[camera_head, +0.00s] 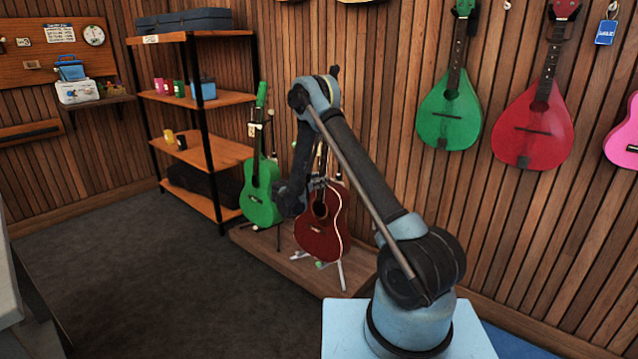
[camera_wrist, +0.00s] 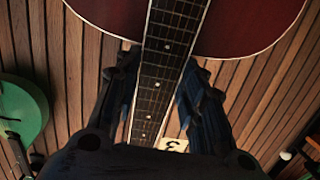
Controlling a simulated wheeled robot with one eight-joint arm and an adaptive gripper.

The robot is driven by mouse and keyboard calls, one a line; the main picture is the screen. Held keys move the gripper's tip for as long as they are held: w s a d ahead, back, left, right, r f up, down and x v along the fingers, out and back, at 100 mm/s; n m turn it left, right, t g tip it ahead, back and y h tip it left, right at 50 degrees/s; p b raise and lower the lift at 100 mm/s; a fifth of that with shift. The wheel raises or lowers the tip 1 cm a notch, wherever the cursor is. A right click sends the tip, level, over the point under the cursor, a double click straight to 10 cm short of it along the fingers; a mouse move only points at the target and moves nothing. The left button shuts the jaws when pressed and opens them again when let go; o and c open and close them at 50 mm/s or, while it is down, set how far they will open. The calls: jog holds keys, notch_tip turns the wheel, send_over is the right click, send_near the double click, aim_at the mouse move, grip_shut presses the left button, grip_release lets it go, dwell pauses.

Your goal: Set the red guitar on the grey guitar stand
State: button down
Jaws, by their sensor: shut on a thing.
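The red guitar (camera_head: 322,225) is upright over the low wooden platform, with its body in front of a light grey stand (camera_head: 342,276). Only the stand's lower legs and parts beside the guitar show. I cannot tell whether the guitar's weight rests on it. My gripper (camera_wrist: 160,68) is shut on the guitar's neck, one finger on each side, just above the body. The guitar's red body (camera_wrist: 235,25) and dark fretted neck also show in the wrist view. In the head view my arm hides part of the neck.
A green guitar (camera_head: 260,190) stands close on the left, on the same wooden platform (camera_head: 280,257). Wooden shelves (camera_head: 215,155) are behind it. Green (camera_head: 449,110) and red (camera_head: 533,130) instruments hang on the slatted wall at right. The floor in front is clear.

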dwell(0.4)
jog(key=c, duration=0.9)
grip_release()
jog(key=shift+c, duration=0.2)
